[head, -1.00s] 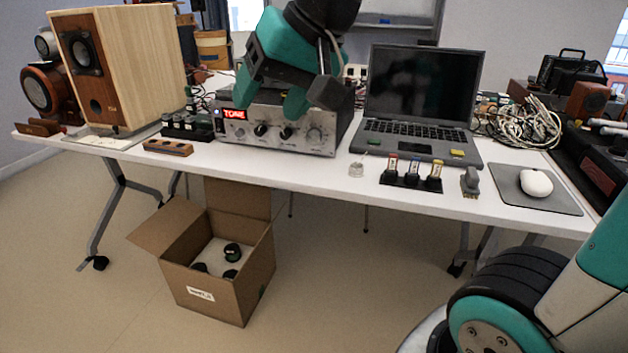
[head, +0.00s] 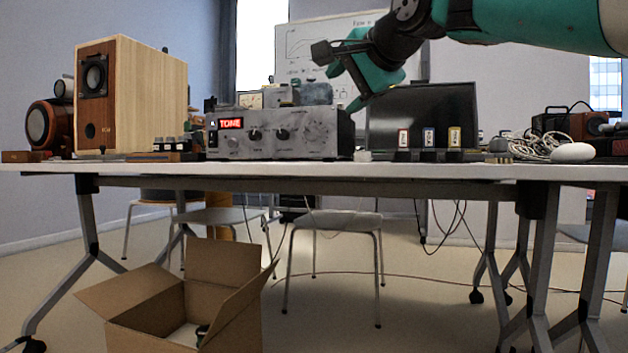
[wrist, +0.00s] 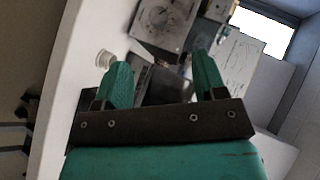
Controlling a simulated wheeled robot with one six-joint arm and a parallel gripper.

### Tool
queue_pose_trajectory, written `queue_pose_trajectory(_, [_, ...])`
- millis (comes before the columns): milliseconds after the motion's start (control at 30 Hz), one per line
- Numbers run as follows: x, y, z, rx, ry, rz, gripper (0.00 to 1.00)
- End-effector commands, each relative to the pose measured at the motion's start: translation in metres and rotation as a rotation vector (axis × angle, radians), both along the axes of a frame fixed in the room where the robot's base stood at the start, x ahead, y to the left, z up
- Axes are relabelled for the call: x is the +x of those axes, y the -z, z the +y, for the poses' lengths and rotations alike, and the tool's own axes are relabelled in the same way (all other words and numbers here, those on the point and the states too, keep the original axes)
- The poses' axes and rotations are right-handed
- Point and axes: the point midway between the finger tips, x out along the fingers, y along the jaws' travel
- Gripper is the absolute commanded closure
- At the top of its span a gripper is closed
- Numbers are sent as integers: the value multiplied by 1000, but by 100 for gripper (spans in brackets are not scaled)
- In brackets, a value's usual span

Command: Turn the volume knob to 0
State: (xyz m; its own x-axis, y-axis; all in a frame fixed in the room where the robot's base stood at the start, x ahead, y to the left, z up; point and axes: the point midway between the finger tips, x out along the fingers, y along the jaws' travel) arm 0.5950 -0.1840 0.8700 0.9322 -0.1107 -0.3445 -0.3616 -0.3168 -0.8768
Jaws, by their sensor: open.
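The grey amplifier (head: 226,145) stands on the table with a red display reading "TONE". Two dark knobs (head: 255,135) sit mid-panel, and a larger silver knob (head: 316,132) is at the right end. I cannot read which is the volume knob or where its pointer sits. In the wrist view a grey panel with a round dial (wrist: 158,18) shows beyond the fingers. My gripper (wrist: 162,64) is open, with nothing between its fingers. In the head view my gripper (head: 348,78) hangs above and right of the amplifier, apart from it.
A wooden speaker (head: 150,90) stands left. A mouse (head: 572,152) and cables (head: 537,147) lie right. An open cardboard box (head: 140,300) is on the floor.

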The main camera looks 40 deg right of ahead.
Motion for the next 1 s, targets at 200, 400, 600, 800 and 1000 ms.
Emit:
queue_pose_trajectory(200, [-7,13,-13,44,65,-63,35])
queue_pose_trajectory(400, [0,6,-15,55,68,-68,35])
queue_pose_trajectory(600, [15,7,-17,56,66,-65,35])
queue_pose_trajectory(800, [30,12,-20,53,67,-64,35])
queue_pose_trajectory(1000, [42,17,-22,52,68,-64,35])
